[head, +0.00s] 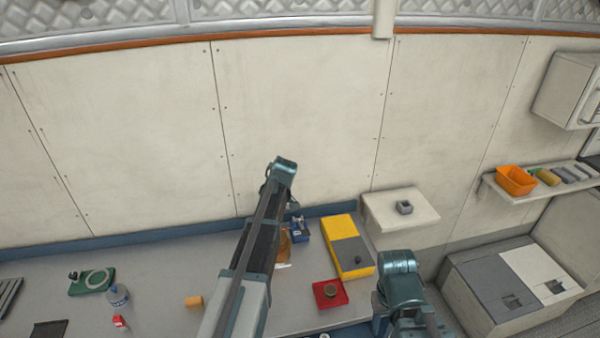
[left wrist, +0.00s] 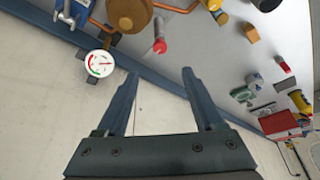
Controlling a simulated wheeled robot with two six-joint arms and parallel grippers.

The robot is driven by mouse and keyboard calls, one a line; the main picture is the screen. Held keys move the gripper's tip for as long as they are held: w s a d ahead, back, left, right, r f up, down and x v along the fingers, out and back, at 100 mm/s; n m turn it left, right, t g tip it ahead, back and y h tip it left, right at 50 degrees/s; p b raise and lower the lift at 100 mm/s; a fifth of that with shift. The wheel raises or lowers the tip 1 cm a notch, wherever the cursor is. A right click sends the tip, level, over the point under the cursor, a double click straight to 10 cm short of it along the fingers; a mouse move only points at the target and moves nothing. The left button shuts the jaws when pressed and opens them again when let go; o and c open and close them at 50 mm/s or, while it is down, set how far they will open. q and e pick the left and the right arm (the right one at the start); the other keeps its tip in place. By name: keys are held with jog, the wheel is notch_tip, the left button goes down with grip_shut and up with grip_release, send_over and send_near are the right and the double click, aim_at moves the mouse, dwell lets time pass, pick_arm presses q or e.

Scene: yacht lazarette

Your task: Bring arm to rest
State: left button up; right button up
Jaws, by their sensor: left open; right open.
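My left arm (head: 250,260) reaches up across the middle of the bench in the head view, and its gripper is hidden there. In the left wrist view my left gripper (left wrist: 160,74) is open, with nothing between its fingers. Its fingertips lie against a background of pale wall, close to the blue bench edge in the picture. My right arm (head: 402,290) is folded at the lower right of the head view. My right gripper (head: 379,318) shows only in part beside it, low in the picture, and I see nothing held in it.
A white dial gauge (left wrist: 99,64) appears left of my left fingertips. Right of my left arm are a yellow and grey box (head: 342,229) and a red tray (head: 343,299).

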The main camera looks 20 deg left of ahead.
pick_arm(q)
jog(key=s+d+f+m+h+b, duration=0.1)
jog(key=s+d+f+m+b, duration=0.3)
jog(key=s+d+m, duration=0.2)
jog(key=s+d+f+m+h+b, duration=0.1)
jog(key=s+d+f+m+b, duration=0.3)
jog(key=s+d, duration=0.7)
jog(key=s+d+f+m+g+h+b, duration=0.1)
jog(key=s+d+f+m+b, duration=0.3)
jog(key=d, duration=1)
jog(key=s+f+m, duration=0.2)
jog(key=s+m, duration=0.2)
jog(key=m, duration=0.1)
jog(key=shift+s+f+b, duration=0.15)
jog(key=shift+s+b, duration=0.1)
jog(key=shift+b, duration=0.1)
